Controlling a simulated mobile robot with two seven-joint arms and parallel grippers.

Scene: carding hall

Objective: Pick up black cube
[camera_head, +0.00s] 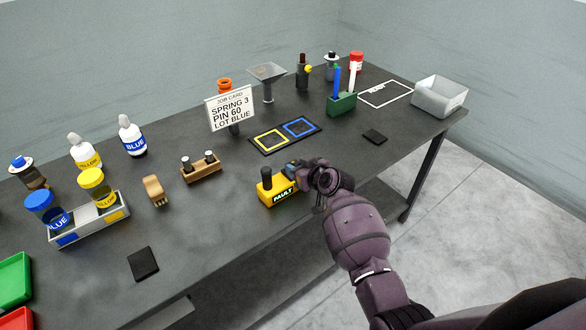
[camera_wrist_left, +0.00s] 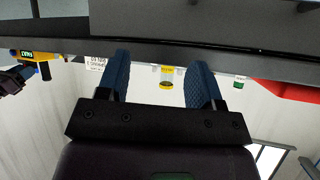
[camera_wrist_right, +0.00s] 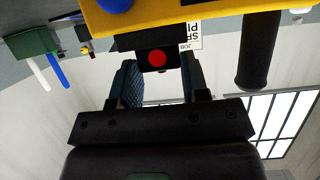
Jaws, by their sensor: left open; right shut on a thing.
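A black cube (camera_wrist_right: 152,60) with a red dot on its face shows in the right wrist view, between the two fingers of my right gripper (camera_wrist_right: 160,75). My right gripper is shut on it. In the head view my right gripper (camera_head: 296,170) is at the front of the table, at the right end of the yellow FAULT box (camera_head: 272,190); there I cannot make out the cube. The yellow box is close beside the cube in the right wrist view. My left gripper (camera_wrist_left: 158,75) is open and empty in the left wrist view, and out of the head view.
The dark table (camera_head: 215,232) holds a rack (camera_head: 90,230) of jars, a wooden holder (camera_head: 201,170), a job card (camera_head: 231,108), a mat with yellow and blue squares (camera_head: 286,133), a green holder (camera_head: 341,104) and a clear bin (camera_head: 440,98). Flat black pads (camera_head: 143,264) lie apart.

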